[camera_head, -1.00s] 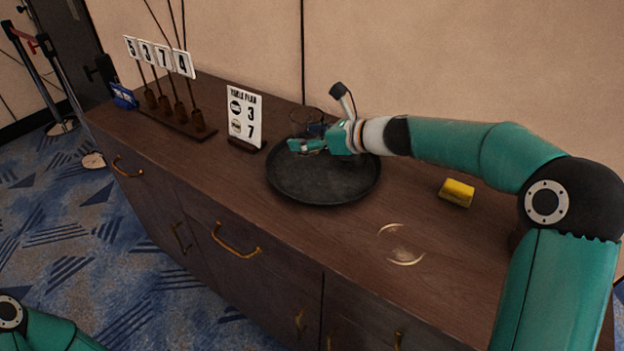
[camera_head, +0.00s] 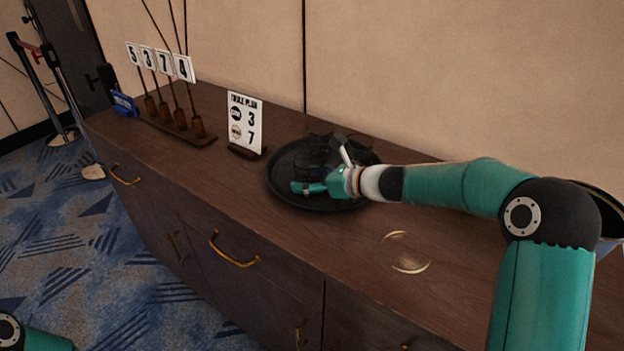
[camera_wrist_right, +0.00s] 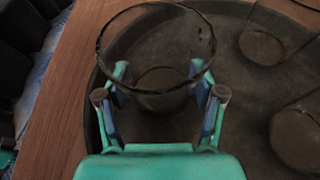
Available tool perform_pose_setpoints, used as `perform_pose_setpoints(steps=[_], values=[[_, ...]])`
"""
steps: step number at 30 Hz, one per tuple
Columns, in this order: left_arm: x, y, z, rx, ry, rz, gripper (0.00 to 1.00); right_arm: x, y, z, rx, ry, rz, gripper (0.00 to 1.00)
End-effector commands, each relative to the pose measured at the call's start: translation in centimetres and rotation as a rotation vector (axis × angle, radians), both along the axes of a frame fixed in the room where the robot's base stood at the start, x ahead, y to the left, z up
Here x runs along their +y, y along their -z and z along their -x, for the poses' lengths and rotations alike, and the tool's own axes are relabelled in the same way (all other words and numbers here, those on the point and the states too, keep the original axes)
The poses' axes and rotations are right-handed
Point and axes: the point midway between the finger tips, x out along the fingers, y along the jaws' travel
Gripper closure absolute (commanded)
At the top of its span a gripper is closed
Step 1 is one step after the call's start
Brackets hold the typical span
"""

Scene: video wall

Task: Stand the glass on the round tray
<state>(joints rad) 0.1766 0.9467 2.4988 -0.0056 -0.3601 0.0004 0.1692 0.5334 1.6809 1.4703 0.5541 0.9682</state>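The round dark tray (camera_head: 276,181) lies on the wooden sideboard. My right gripper (camera_head: 310,188) is low over it, in front of dark, see-through glassware that is hard to separate in the head view. In the right wrist view, the glass (camera_wrist_right: 156,94) is between the two fingers of my right gripper (camera_wrist_right: 162,85), which appear closed on its sides. The glass looks upright, over the tray (camera_wrist_right: 235,130). I cannot tell whether its base touches the tray. Two more glasses (camera_wrist_right: 263,46) (camera_wrist_right: 298,137) stand on the tray to the right. My left gripper is out of view.
A table plan sign (camera_head: 244,122) stands just left of the tray. A rack of number signs (camera_head: 178,130) and a blue card (camera_head: 124,104) are farther left. Pale curved marks (camera_head: 410,268) show on the clear front right top. The wall is close behind.

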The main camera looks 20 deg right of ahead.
Motion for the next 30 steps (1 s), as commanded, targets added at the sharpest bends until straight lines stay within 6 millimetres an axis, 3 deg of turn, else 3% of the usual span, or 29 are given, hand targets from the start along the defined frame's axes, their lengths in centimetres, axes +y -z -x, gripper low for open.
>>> perform_pose_setpoints(steps=[1,4,17,30], values=[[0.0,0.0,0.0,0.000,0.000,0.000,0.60,0.0,0.1,0.0,0.001,0.000,0.000,0.23],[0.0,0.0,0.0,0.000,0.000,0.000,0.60,0.0,0.1,0.0,0.001,0.000,0.000,0.08],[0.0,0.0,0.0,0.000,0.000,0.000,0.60,-0.4,-0.3,0.4,-0.001,0.002,-0.001,0.08],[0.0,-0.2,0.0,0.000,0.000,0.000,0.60,-4.9,-3.2,5.9,-0.002,0.005,0.000,0.08]])
